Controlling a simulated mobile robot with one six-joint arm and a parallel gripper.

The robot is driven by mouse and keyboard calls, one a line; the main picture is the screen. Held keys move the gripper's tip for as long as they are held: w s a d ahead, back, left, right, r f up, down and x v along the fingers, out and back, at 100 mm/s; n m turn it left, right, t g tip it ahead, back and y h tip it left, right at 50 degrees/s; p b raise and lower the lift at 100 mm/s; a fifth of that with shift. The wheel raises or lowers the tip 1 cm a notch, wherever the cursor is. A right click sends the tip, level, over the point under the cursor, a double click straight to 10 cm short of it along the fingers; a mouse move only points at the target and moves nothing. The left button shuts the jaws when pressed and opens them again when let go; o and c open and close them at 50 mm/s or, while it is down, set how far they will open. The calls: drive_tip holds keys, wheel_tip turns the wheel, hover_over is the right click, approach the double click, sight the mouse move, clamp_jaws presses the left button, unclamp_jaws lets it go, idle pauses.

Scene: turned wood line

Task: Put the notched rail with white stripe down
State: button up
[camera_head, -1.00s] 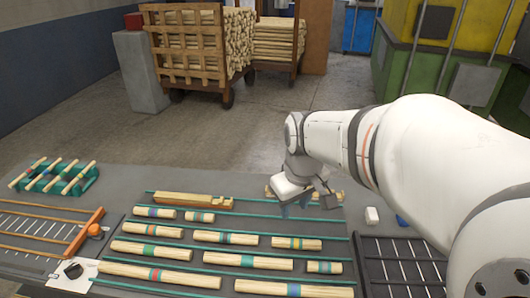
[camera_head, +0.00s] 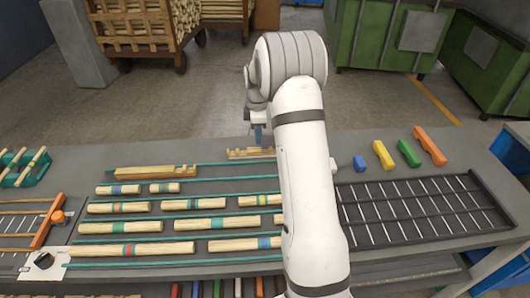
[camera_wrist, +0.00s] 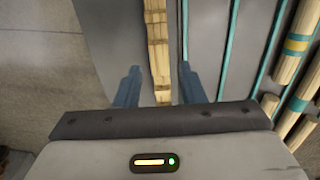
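A short notched wooden rail (camera_head: 250,153) lies at the bench's far edge, partly hidden by my arm. A notched rail (camera_wrist: 157,45) runs lengthwise between my fingers in the wrist view, with a gap on each side. I cannot make out a white stripe on it. My gripper (camera_wrist: 160,83) is open around this rail; whether the fingers are clear above it or level with it is hard to tell. In the head view my gripper (camera_head: 259,134) is just above the short rail, mostly behind my arm. A longer notched rail (camera_head: 155,172) lies to the left.
Several banded dowels (camera_head: 120,227) lie between green strips at the front. A dark slotted rack (camera_head: 420,212) is at right, with blue, yellow (camera_head: 383,155), green and orange blocks behind it. An orange-ended frame (camera_head: 48,222) is at left. Wooden carts (camera_head: 135,30) stand behind.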

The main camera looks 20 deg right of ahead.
sight(260, 149)
drive_tip(key=f, duration=0.2)
drive_tip(key=f+p, duration=0.1)
drive_tip(key=f, duration=0.4)
drive_tip(key=shift+d+f+p, duration=0.15)
drive_tip(key=shift+d+p, duration=0.2)
drive_tip(key=shift+d, duration=0.05)
clamp_jaws()
